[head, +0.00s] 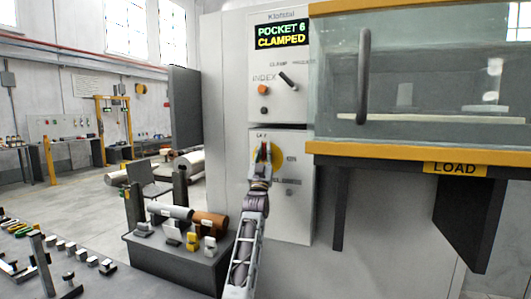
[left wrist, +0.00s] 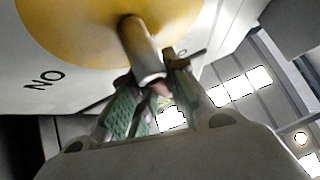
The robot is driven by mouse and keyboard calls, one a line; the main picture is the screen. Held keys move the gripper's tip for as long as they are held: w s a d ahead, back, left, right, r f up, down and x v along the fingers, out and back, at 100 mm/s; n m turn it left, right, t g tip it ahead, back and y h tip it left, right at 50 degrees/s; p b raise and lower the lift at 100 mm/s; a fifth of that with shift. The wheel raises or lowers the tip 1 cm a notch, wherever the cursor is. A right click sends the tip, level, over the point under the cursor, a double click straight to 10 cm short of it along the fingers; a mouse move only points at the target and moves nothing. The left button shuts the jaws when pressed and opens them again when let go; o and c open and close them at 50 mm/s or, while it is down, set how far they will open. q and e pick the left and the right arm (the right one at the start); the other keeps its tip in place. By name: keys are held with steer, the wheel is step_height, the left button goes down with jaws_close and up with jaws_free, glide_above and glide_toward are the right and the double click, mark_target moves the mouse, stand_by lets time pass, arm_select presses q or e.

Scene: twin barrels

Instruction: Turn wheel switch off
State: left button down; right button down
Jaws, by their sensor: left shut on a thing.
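The wheel switch (head: 277,154) is a yellow disc on the lower white panel, with a small red part near its middle. Its yellow face also shows in the left wrist view (left wrist: 75,25), with a grey handle (left wrist: 143,50) standing out of it. My left gripper (head: 262,168) is at the disc from below and hides its lower middle. In the left wrist view, its green-padded fingers (left wrist: 152,98) are shut around the handle's end. A label reading ON is beside the disc; a label above it is too small to read surely. My right gripper is not in view.
Above are an INDEX lever (head: 287,79) and a display (head: 282,34) reading POCKET 6 CLAMPED. A glass-walled box (head: 425,85) with a yellow-edged LOAD shelf (head: 400,154) juts out at right. A dark stand (head: 165,258) with cylinders and blocks is at lower left.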

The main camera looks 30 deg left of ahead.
arm_select(q)
steer(key=shift+n+y, duration=0.4)
steer(key=shift+n, duration=0.1)
steer(key=shift+a, duration=0.1)
steer(key=c, duration=1.6)
jaws_free()
steer(key=shift+o, duration=0.9)
steer(key=shift+v, duration=1.05)
steer(key=v, duration=1)
steer(key=shift+s+r, duration=0.1)
steer(key=shift+r, duration=0.05)
